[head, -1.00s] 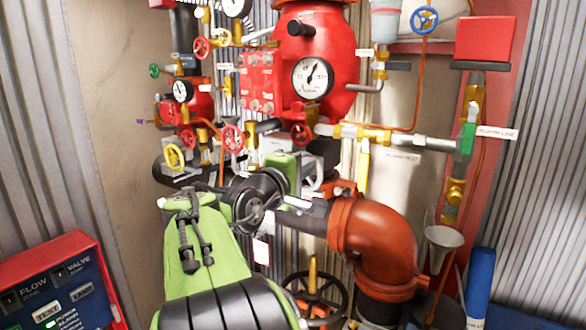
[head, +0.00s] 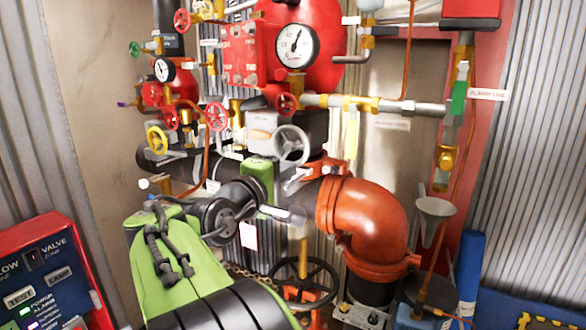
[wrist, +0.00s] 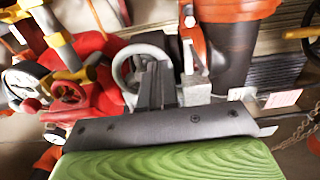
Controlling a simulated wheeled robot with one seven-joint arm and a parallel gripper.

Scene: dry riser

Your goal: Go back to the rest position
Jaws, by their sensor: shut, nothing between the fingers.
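In the wrist view my gripper (wrist: 158,75) shows its dark fingers closed together, with nothing between them. A grey handwheel (wrist: 145,62) appears just beyond and left of the fingers; I cannot tell the gap between them. In the head view my green and black arm reaches up from the bottom, its wrist in front of the pipework. The fingers are hard to make out there. The same grey handwheel (head: 291,145) shows above and right of the wrist.
A large orange pipe elbow (head: 372,225) stands right of my wrist. A black handwheel (head: 305,285) is below it. Red and yellow handwheels and gauges crowd the upper left. A grey funnel (head: 435,208) stands at right. A red and blue control panel (head: 45,275) is at lower left.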

